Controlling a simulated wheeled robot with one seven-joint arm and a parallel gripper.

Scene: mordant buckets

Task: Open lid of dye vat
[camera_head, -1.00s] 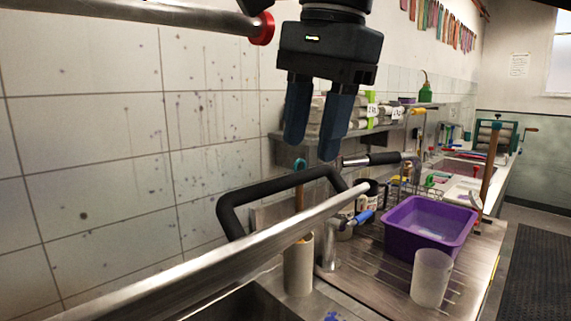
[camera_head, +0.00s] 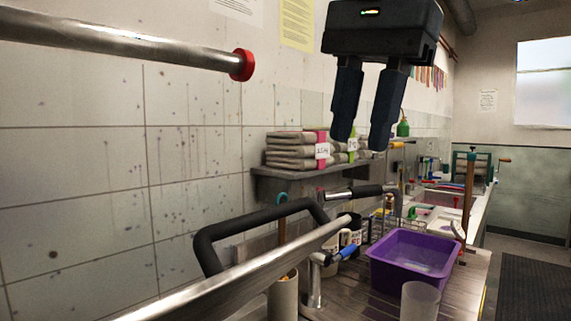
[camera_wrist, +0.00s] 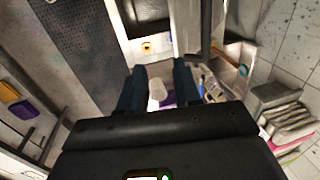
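The dye vat is not clearly identifiable. A bent black handle (camera_head: 262,219) stands at the lower middle of the head view, beside a long bright steel rail (camera_head: 255,272) that slants up to the right. I cannot tell whether either belongs to the vat's lid. My gripper (camera_head: 362,143) hangs fingers down in the air, above and to the right of the black handle and apart from it. Its two dark fingers are spread with nothing between them. In the wrist view the fingertips (camera_wrist: 159,74) are also apart.
A purple basin (camera_head: 411,260) and a translucent cup (camera_head: 420,300) stand on the counter at the right. A steel bar with a red end cap (camera_head: 241,64) juts from the upper left. Folded cloths (camera_head: 297,150) lie on a wall shelf. Dark floor matting (camera_head: 535,262) lies at the right.

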